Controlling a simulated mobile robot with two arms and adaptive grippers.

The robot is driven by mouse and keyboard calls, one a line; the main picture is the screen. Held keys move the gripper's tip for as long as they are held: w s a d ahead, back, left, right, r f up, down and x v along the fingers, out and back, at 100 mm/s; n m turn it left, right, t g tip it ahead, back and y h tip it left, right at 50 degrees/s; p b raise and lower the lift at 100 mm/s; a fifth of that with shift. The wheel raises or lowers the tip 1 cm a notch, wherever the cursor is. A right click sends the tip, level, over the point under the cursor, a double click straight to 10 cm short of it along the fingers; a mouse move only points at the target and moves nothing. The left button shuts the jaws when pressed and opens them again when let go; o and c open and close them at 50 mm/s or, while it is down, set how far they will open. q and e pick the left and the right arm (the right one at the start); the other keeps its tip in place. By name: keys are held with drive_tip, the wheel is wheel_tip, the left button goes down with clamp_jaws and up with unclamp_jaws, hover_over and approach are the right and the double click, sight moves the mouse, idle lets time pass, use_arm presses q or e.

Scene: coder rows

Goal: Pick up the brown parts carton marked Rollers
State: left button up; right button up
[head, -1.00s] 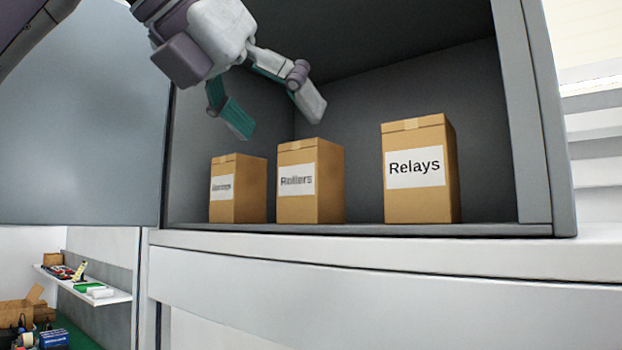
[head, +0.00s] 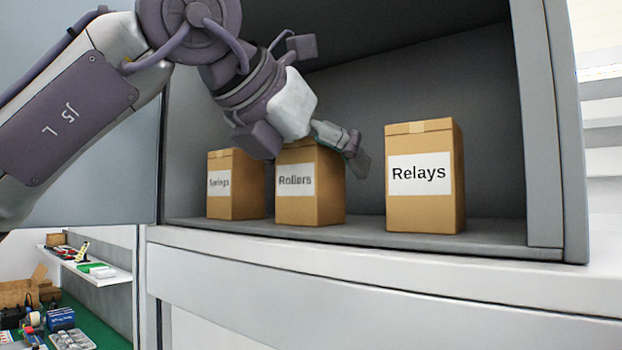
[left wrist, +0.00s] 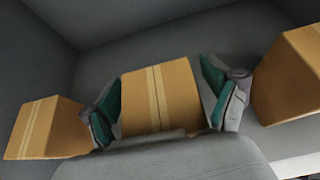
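The brown Rollers carton (head: 308,205) stands upright in the middle of the row on the cabinet shelf, its white label facing out. My left gripper (head: 318,160) is at its top in the head view, hiding part of the upper carton. In the left wrist view the carton (left wrist: 162,98) lies between the two green-padded fingers of my left gripper (left wrist: 160,100). The fingers are spread, one on each side; small gaps seem to show, though contact is hard to tell. My right gripper is in neither view.
The Springs carton (head: 235,190) stands close on the left, and the Relays carton (head: 425,180) stands farther off on the right. The cabinet's right wall (head: 548,130) bounds the space. A white shelf (head: 95,262) with small items is at the lower left.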

use_arm(q)
drive_tip(key=shift+s+r, duration=0.1)
drive_tip(key=shift+s, duration=0.05)
drive_tip(key=c, duration=1.1)
